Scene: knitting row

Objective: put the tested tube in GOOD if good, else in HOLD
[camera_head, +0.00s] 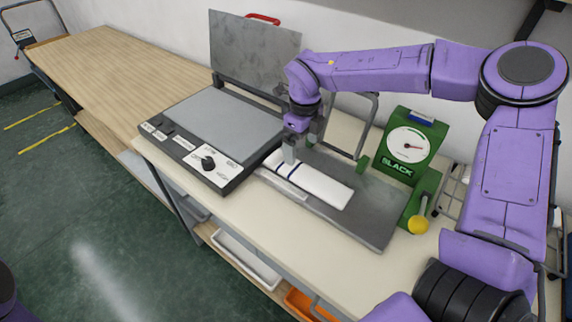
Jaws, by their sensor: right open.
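The white tube (322,188), with dark blue bands, lies flat on the grey metal plate (375,212) of the tester. The green gauge (409,146), marked SLACK, stands behind the plate; its needle is too small to read surely. My right gripper (299,150) is open and points down at the tube's far left end, with its fingers close to it. I cannot tell if they touch it. My left gripper is out of view. I can make out no GOOD or HOLD label.
A flat press (222,120) with a dial panel and raised grey lid (254,48) stands left of the plate. A yellow-knobbed lever (418,224) is at right. A white bin (246,258) and an orange bin (303,302) sit below. The wooden bench (120,70) is bare.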

